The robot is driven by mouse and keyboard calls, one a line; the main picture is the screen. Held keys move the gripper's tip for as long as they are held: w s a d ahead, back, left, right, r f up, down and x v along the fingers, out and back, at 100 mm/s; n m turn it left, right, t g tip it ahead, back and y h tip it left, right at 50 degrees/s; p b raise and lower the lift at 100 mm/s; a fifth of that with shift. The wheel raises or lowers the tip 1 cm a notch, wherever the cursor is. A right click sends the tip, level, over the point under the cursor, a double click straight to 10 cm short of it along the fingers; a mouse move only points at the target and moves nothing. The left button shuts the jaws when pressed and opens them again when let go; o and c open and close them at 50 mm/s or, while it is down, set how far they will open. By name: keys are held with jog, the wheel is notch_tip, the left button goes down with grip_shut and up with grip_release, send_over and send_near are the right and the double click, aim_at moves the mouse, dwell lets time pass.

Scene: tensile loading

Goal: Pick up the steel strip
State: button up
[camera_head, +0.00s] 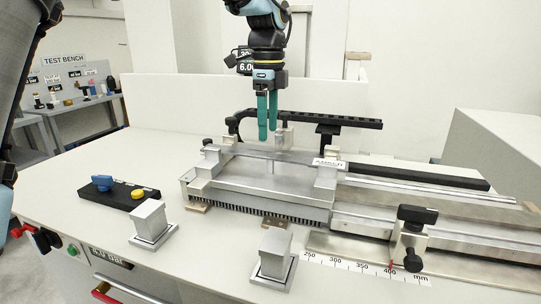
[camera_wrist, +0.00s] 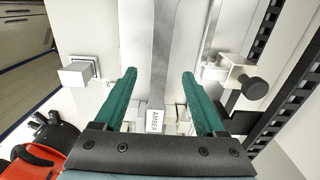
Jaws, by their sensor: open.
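The steel strip (camera_head: 250,151) appears as a thin, pale grey bar lying level across the metal fixture (camera_head: 255,178), between its two raised end blocks. My gripper (camera_head: 267,135) points straight down just above the strip, with its two green fingers apart and nothing between them. In the wrist view, my gripper (camera_wrist: 159,73) has its fingers on either side of a long pale metal band, which looks like the steel strip (camera_wrist: 161,65). I cannot tell the exact height of the fingertips over it.
A black rail (camera_head: 335,119) runs behind the fixture. Two square metal blocks (camera_head: 150,219) (camera_head: 274,254) stand in front. A black switch box (camera_head: 119,192) with blue and yellow knobs is at left. A ruler (camera_head: 365,267) and black-handled clamp (camera_head: 416,215) are at right. The left tabletop is mostly clear.

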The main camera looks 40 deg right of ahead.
aim_at(270, 155)
jog(key=shift+s+d+f+p, duration=0.1)
jog(key=shift+f+p, duration=0.45)
jog(key=shift+f, duration=0.8)
jog(key=shift+s+d+f+p, duration=0.1)
jog(key=shift+f+p, duration=0.45)
jog(key=shift+f, duration=0.8)
jog(key=shift+c, duration=0.4)
grip_shut()
jog(key=shift+r, duration=0.1)
